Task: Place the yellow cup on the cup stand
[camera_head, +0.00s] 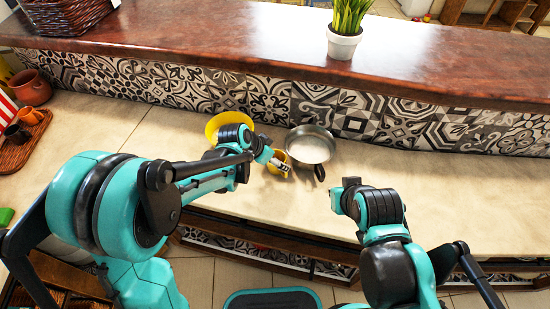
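A small yellow cup (274,168) is at the middle of the pale counter, in front of the pan. My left gripper (283,166) reaches in from the left, and its fingertips overlap the cup. Whether the fingers are closed on it or only beside it is too small to tell. My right gripper (342,193) is over the counter's front edge, to the right of the cup and apart from it. Its finger opening is not clear. I cannot pick out a cup stand for certain.
A metal pan (311,145) stands behind the cup, and a yellow bowl (215,124) is partly hidden behind my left arm. The counter (440,185) is clear on the right.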

